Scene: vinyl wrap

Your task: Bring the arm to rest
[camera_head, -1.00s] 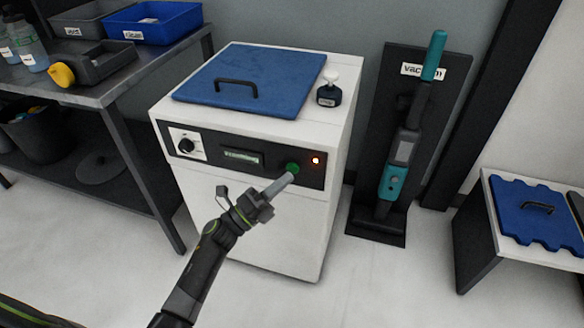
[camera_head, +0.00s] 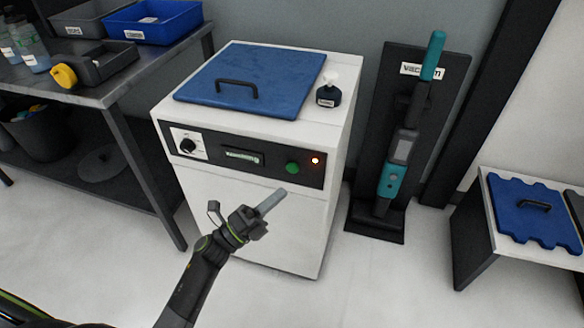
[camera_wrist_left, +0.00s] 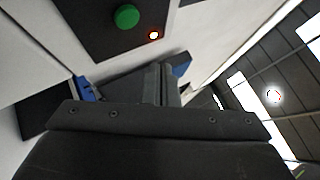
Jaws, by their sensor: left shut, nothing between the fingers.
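My left gripper (camera_head: 271,201) is in front of the white machine (camera_head: 262,222), below and left of its green button (camera_head: 292,168), and apart from the button. Its fingers are together with nothing between them. In the left wrist view the closed fingers (camera_wrist_left: 161,84) show at the middle, with the green button (camera_wrist_left: 126,16) and a lit red lamp (camera_wrist_left: 154,35) above them. The lamp also glows in the head view (camera_head: 315,161). My right gripper is not in view.
A blue lid (camera_head: 250,80) with a dark handle and a small dark bottle (camera_head: 328,95) are on the machine. A metal bench (camera_head: 95,92) with bins stands left. A vacuum (camera_head: 392,175) on a dark stand and a low table (camera_head: 480,230) stand right. The floor in front is clear.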

